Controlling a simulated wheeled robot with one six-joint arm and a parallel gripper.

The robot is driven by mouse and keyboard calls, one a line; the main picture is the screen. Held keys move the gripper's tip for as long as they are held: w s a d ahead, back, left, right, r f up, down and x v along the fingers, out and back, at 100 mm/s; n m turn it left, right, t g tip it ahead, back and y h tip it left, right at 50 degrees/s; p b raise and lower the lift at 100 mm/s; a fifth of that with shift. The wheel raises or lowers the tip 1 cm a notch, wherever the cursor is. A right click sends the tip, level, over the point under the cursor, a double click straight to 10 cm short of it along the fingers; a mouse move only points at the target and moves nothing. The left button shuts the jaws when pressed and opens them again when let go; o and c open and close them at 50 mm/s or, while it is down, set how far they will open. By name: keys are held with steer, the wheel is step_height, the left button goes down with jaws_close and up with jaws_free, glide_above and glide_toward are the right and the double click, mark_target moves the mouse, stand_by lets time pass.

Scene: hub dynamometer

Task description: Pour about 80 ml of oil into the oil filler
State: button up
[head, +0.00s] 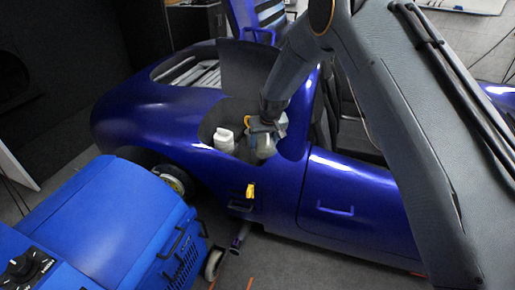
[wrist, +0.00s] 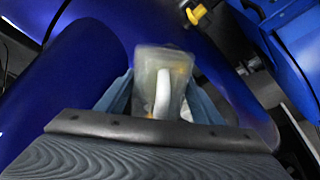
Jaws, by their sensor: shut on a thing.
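My gripper (head: 266,128) is over the dark open bay in the side of the blue car. In the wrist view my gripper (wrist: 163,95) is shut on a translucent jug (wrist: 148,72) with a white handle, a finger on each side. A yellowish tint shows through the jug; I cannot tell how much oil is in it. The jug (head: 265,147) also shows below the gripper in the head view, where its tilt is hard to read. A small yellow part (head: 247,121) shows just left of the gripper. I cannot make out the oil filler for certain.
A white container (head: 224,140) stands in the bay left of the jug. The car's blue bodywork (head: 345,185) surrounds the bay. A yellow fitting (head: 250,190) sits on the car's side. A blue wheeled machine (head: 120,215) stands at lower left, close to the car's wheel.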

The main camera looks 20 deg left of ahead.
steer(key=shift+w+r, duration=0.1)
steer(key=shift+r, duration=0.1)
stand_by(0.4)
steer(key=shift+w+a+r+g+b, duration=0.2)
steer(key=shift+g+b, duration=0.2)
steer(key=shift+b, duration=0.15)
steer(key=shift+s+d+f+p, duration=0.1)
steer(key=shift+s+f+p, duration=0.15)
steer(key=shift+s+p, duration=0.3)
steer(key=shift+w+d+f+t, duration=0.2)
steer(key=shift+f+t, duration=0.3)
steer(key=shift+t, duration=0.3)
steer(key=shift+f+t+y+b, duration=0.15)
steer(key=shift+t+y+b, duration=0.3)
steer(key=shift+b, duration=0.2)
steer(key=shift+s+d+r+t+p, duration=0.15)
steer(key=shift+r+t+p, duration=0.1)
steer(key=shift+p, duration=0.25)
steer(key=shift+y+p, duration=0.25)
steer(key=shift+p, duration=0.1)
